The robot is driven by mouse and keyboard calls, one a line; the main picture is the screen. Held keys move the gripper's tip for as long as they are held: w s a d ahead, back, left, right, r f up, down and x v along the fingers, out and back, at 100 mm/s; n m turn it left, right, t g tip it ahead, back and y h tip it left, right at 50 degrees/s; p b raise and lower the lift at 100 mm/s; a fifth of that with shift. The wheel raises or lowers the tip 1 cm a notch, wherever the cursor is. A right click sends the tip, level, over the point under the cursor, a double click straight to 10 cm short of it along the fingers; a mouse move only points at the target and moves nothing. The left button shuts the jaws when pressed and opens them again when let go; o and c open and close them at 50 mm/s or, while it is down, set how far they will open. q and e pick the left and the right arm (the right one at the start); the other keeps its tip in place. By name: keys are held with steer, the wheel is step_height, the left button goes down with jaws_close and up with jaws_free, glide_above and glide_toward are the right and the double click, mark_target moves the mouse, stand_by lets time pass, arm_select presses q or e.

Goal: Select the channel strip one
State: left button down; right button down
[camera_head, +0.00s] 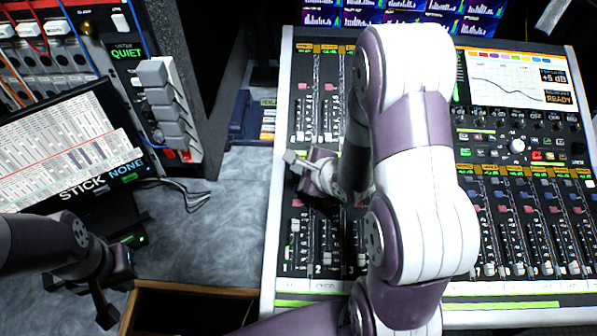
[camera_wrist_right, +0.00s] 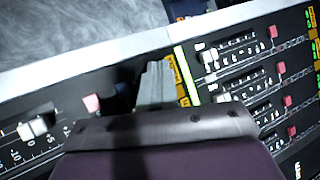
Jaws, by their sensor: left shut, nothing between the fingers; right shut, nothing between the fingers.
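The mixing console (camera_head: 285,240) fills the middle and right of the head view. Its leftmost lower strip carries a green "1" and a white fader cap (camera_head: 295,225); in the right wrist view a white fader cap (camera_wrist_right: 33,128) shows at the lower left, with a pink button (camera_wrist_right: 92,103) near my gripper. My right gripper (camera_head: 291,158) is shut and empty over the console's left edge, above strip one; its fingers also show in the right wrist view (camera_wrist_right: 155,85). Contact with the surface cannot be told. My left gripper (camera_head: 105,312) is shut and empty at the lower left, away from the console.
My right arm hides much of the console's middle. A tilted screen reading "STICK NONE" (camera_head: 70,150) and a rack with patch cables (camera_head: 45,60) stand at the left. A wooden-edged open box (camera_head: 190,290) lies at the front.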

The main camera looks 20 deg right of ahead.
stand_by(0.7)
steer(key=shift+f, duration=0.4)
steer(key=shift+w+f, duration=0.1)
steer(key=shift+f, duration=0.3)
stand_by(0.4)
steer(key=shift+r, duration=0.1)
steer(key=shift+r+p, duration=0.75)
steer(key=shift+p, duration=0.1)
steer(key=r+p, duration=0.3)
steer(key=s+r+p, duration=0.1)
steer(key=r+p, duration=0.1)
steer(key=shift+a, duration=0.15)
steer(key=shift+w, duration=0.1)
stand_by(0.3)
